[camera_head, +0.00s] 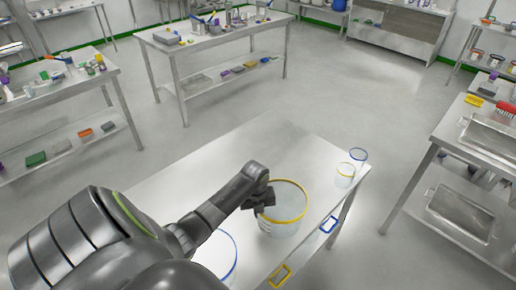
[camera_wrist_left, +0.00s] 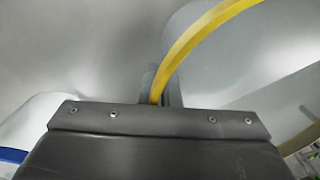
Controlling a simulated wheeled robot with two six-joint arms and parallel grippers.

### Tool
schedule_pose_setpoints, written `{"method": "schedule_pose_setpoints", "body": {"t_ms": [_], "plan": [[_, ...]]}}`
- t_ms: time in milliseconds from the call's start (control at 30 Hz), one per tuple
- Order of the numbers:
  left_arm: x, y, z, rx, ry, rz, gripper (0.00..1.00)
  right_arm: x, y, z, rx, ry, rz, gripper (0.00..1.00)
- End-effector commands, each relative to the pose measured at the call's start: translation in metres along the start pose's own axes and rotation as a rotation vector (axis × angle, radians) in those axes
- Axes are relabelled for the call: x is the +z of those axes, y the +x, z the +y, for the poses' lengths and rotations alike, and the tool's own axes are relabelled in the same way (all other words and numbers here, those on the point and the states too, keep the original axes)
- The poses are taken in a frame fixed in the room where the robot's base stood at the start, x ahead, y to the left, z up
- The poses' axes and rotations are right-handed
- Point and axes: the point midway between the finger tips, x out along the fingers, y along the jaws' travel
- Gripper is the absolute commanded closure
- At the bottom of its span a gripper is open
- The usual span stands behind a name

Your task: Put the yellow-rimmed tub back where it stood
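The yellow-rimmed tub (camera_head: 283,226) is a pale, wide, upright tub on or just above the near steel table (camera_head: 175,180); I cannot tell whether its base touches. My left gripper (camera_head: 264,202) is at the tub's left rim. In the left wrist view, the yellow rim (camera_wrist_left: 205,38) runs down between the two close-set fingers (camera_wrist_left: 160,88), which look shut on the tub's wall. My right gripper is in neither view.
A blue-rimmed tub (camera_head: 232,262) stands left of it, partly hidden by my arm. Small yellow-rimmed (camera_head: 345,175) and blue-rimmed (camera_head: 359,158) containers stand at the table's right corner. The far table middle is clear.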

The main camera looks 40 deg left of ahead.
Motion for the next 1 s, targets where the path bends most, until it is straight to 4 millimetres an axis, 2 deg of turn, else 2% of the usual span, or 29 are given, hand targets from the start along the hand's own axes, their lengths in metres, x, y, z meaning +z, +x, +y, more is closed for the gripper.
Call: {"method": "schedule_pose_setpoints", "body": {"t_ms": [200,400,767,867,1000], "plan": [[0.000,0.003,0.000,-0.001,0.000,0.000,1.00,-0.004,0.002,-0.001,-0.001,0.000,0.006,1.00],[0.000,0.002,0.000,0.000,0.000,0.000,0.76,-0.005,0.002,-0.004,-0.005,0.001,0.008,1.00],[0.001,-0.003,0.000,-0.001,0.000,-0.002,0.76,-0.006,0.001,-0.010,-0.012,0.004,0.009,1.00],[0.001,-0.013,0.000,-0.002,0.000,-0.003,0.76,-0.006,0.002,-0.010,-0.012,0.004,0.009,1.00],[0.002,-0.036,0.000,-0.003,0.001,-0.006,0.76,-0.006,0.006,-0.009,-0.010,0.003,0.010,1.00]]}}
